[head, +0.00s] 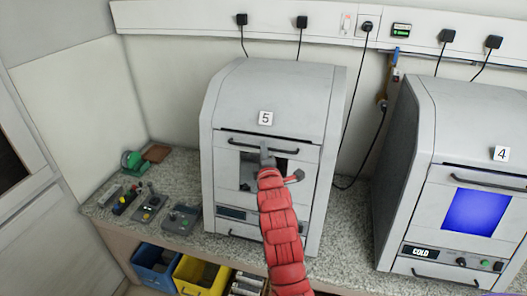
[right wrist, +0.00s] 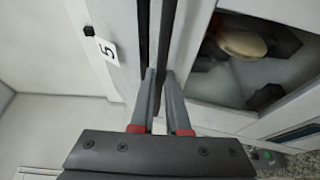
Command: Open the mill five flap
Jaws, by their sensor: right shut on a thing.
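Mill five (head: 270,95) is a grey cabinet with a rounded top and a "5" label (head: 265,118), which also shows in the right wrist view (right wrist: 107,51). Its front flap (head: 228,172) has a window and a dark bar handle (head: 292,150) along the top. The flap looks upright; I cannot tell whether it is slightly ajar. My right gripper (head: 267,154) reaches up to the handle. In the right wrist view, its fingers (right wrist: 166,88) are shut on the dark handle (right wrist: 168,40). My left gripper is not in view.
Mill four (head: 440,115), with a blue window and a "COLD" panel, stands to the right on the speckled counter (head: 345,215). Small control boxes (head: 150,208) lie at the left. Blue (head: 155,262) and yellow (head: 200,275) bins sit below. Cables hang behind.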

